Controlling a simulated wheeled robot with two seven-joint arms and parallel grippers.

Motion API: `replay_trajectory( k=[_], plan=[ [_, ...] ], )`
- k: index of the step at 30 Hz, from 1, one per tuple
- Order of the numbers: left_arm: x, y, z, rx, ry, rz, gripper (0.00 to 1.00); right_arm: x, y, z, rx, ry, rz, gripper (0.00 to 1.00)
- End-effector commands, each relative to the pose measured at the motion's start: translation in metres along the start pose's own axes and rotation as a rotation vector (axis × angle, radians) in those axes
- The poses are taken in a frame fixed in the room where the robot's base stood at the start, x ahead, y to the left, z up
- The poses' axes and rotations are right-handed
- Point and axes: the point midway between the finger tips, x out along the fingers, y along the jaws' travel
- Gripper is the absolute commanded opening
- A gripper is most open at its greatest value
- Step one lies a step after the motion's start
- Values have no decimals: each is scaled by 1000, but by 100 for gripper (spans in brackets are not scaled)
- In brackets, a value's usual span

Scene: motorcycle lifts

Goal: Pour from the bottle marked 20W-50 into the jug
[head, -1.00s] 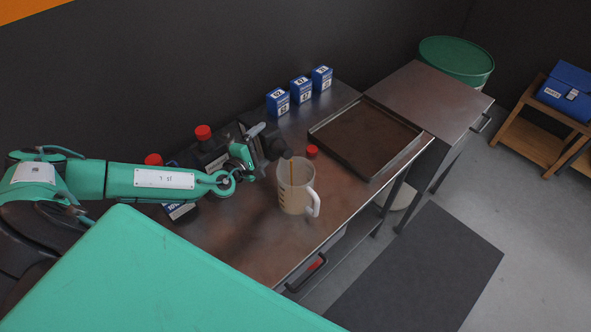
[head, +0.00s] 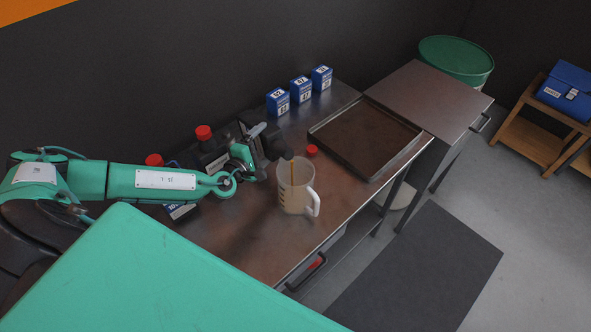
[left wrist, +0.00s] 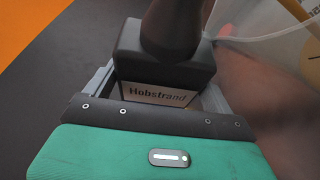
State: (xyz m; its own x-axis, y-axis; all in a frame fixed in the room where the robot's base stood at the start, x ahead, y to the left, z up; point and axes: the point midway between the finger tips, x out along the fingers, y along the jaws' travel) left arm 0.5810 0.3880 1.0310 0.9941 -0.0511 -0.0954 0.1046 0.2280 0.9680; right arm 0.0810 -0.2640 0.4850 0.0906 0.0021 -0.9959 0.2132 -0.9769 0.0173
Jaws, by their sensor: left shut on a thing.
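My left gripper (head: 256,150) is shut on a dark bottle (head: 275,147) and holds it tipped, its neck over the jug. In the left wrist view, the bottle (left wrist: 165,68) sits between the jaws (left wrist: 160,98), its label reading "Hobstrand"; its grade marking is not readable. The translucent jug (head: 296,198) stands upright on the metal bench, handle toward the lower right. A thin amber stream (head: 292,170) runs from the bottle mouth into the jug. The liquid level is not clear. My right gripper is not in view.
A red cap (head: 311,150) lies behind the jug. Red-capped dark bottles (head: 203,132) stand at the left, partly behind my arm. Blue boxes (head: 301,90) line the back. An empty dark tray (head: 366,137) lies right of the jug. The bench's front strip (head: 255,245) is clear.

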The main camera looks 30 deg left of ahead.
Motion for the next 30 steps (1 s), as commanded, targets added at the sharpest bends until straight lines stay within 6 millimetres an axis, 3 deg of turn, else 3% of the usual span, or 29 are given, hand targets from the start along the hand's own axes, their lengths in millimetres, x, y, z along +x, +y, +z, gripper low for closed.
replay_trajectory(
  k=[30],
  plan=[
    [0,5,3,29,0,16,34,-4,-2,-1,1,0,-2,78]
  ],
)
